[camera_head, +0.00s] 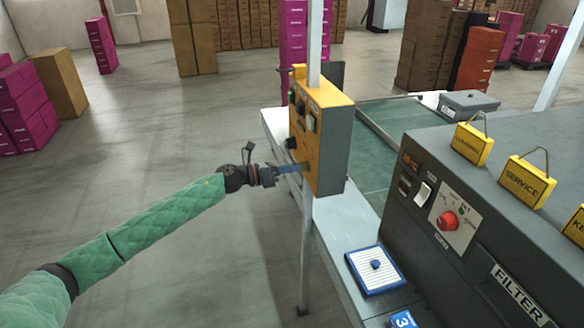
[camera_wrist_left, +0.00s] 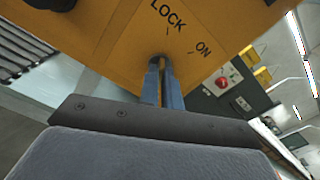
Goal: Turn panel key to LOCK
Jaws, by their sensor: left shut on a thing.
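The yellow panel box (camera_head: 313,130) is fixed to a metal post, with switches and knobs on its front. My left gripper (camera_head: 300,168) reaches its lower part from the left. In the left wrist view the gripper's two blue-grey fingers (camera_wrist_left: 161,72) are close together against the yellow face (camera_wrist_left: 110,35), just below the printed words LOCK and ON. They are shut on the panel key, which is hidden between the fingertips. Which mark the key points to cannot be told. My right gripper is not in view.
A grey machine (camera_head: 480,185) with a red knob (camera_head: 448,221) and yellow tags stands right of the panel. A blue-framed tray (camera_head: 362,277) lies on the bench below. The post (camera_head: 305,255) stands under the panel. The floor at left is open.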

